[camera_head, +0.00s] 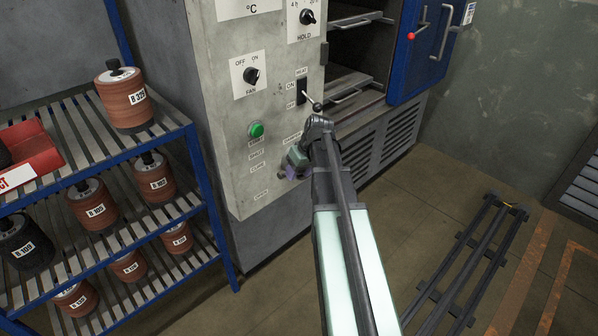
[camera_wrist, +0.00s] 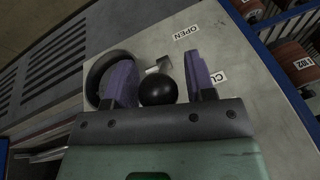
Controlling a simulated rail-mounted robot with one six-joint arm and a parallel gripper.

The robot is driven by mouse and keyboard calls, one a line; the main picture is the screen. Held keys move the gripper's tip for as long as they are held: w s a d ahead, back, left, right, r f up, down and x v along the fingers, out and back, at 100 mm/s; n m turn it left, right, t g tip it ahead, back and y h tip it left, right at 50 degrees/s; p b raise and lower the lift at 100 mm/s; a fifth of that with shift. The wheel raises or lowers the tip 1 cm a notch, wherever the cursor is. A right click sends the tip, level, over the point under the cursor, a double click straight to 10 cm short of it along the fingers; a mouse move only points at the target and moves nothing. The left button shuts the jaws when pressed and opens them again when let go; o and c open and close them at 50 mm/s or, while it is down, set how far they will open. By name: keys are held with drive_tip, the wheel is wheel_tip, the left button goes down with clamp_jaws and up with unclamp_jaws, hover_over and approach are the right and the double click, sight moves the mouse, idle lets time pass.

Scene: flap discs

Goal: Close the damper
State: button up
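In the wrist view the damper's lever ends in a black ball knob (camera_wrist: 158,90), with a short pale metal stem (camera_wrist: 160,65) behind it. My gripper (camera_wrist: 162,78) is open, with one purple finger on each side of the knob. The left finger is very near the knob; I cannot tell if it touches. A gap shows at the right finger. An OPEN label (camera_wrist: 186,31) is above, and a second label starting with C (camera_wrist: 218,77) is partly hidden by the right finger. In the head view my gripper (camera_head: 297,163) is beside the oven cabinet's panel; the damper is hidden there.
A dark round pipe or ring (camera_wrist: 97,82) is close by the left finger. The grey control panel (camera_head: 225,120) carries knobs, a switch and a green button (camera_head: 257,130). The blue oven door (camera_head: 425,50) is open.

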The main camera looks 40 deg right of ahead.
drive_tip(key=shift+o, duration=0.5)
drive_tip(key=shift+r, duration=0.1)
drive_tip(key=p+v, duration=1)
drive_tip(key=shift+r, duration=0.35)
drive_tip(key=shift+s, duration=0.1)
